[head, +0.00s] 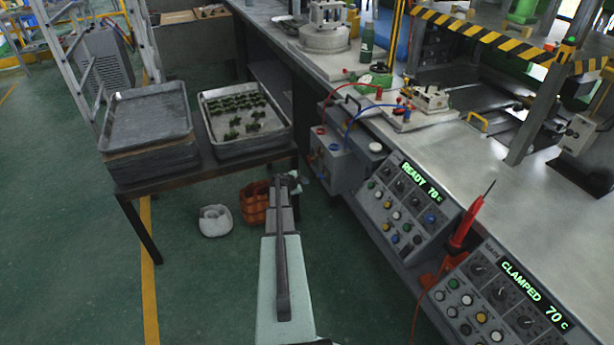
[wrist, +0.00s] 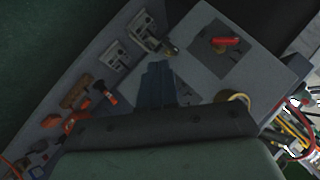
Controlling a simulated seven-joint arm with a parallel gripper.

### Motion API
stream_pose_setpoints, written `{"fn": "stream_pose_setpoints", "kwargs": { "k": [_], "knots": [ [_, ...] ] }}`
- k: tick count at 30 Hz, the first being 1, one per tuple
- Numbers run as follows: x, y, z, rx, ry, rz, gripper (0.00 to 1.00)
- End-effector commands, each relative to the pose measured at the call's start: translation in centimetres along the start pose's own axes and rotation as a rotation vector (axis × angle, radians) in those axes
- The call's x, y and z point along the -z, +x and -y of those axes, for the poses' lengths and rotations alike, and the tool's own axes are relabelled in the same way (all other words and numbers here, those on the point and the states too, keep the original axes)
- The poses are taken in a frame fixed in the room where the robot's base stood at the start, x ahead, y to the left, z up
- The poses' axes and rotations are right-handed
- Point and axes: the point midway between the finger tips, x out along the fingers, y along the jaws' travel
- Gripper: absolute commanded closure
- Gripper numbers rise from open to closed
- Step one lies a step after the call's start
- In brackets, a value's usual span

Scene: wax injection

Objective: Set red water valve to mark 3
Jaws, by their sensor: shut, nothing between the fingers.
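In the head view, a grey box (head: 328,160) stands below the bench's left edge, with a red hose and a blue hose running up from it. My gripper (wrist: 158,68) shows in the wrist view, shut and empty, over a grey surface with tools. In the head view my arm reaches up from the bottom centre, its far end left of and below the box.
Control panels (head: 405,205) line the bench's front, with a red probe (head: 468,222) beside them. A tray table (head: 190,172) stands left; an orange bin (head: 254,203) and a white container (head: 215,221) sit on the floor.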

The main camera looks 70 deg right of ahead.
Motion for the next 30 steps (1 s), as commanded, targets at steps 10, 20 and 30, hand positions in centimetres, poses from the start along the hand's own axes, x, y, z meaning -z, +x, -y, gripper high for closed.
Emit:
{"fn": "stream_pose_setpoints", "kwargs": {
  "k": [10, 20, 30],
  "knots": [
    [-0.4, -1.49, -1.09, -0.001, 0.0, 0.001, 1.0],
    [-0.4, -1.45, -1.08, -0.001, 0.0, 0.0, 1.0],
    [-0.39, -1.44, -1.08, -0.001, -0.054, 0.0, 1.0]
  ]
}}
